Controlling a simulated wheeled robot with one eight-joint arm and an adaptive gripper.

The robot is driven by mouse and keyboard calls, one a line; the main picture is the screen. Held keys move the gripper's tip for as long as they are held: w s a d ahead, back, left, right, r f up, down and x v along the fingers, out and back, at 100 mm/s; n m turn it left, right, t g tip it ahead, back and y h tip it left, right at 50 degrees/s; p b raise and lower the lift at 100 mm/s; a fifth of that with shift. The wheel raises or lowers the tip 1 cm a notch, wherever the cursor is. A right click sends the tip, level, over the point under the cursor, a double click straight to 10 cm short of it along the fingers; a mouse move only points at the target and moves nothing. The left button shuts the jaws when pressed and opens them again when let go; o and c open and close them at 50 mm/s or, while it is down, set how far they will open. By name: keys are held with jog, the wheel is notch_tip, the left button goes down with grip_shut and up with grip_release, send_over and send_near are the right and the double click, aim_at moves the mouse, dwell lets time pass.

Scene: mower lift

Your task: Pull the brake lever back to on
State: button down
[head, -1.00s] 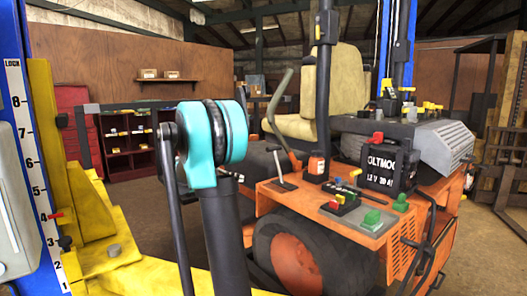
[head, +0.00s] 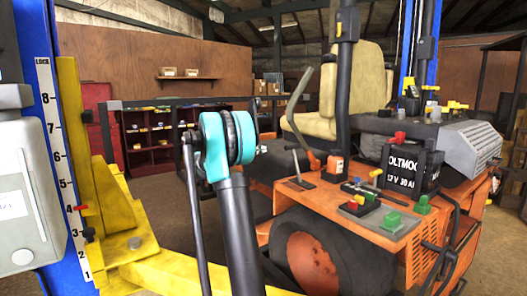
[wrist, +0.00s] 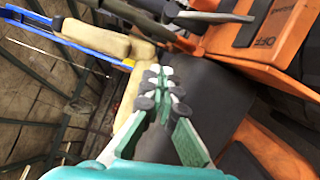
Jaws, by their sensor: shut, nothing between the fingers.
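On the orange mower deck in the head view stands a short black lever with a T-shaped handle (head: 296,165). It is the likely brake lever, but I cannot confirm its label there. My gripper is hidden in the head view.
A tall grey curved lever (head: 297,98) rises beside the beige seat (head: 352,95). A battery (head: 410,167) and coloured switches (head: 360,197) sit to the right on the deck. A yellow lift arm (head: 180,272) and blue post (head: 58,150) stand left.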

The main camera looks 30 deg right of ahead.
jog(key=s+d+r, duration=0.1)
jog(key=s+d, duration=0.4)
jog(key=d, duration=0.3)
jog(key=shift+s+r, duration=0.1)
jog(key=shift+s, duration=0.05)
jog(key=s+d+r+m+y, duration=0.1)
jog(key=s+m, duration=0.6)
jog(key=s, duration=0.7)
jog(key=shift+s+r+t+y, duration=0.2)
jog(key=shift+r+t+y, duration=0.1)
jog(key=shift+r+y, duration=0.2)
jog(key=shift+s+f, duration=0.1)
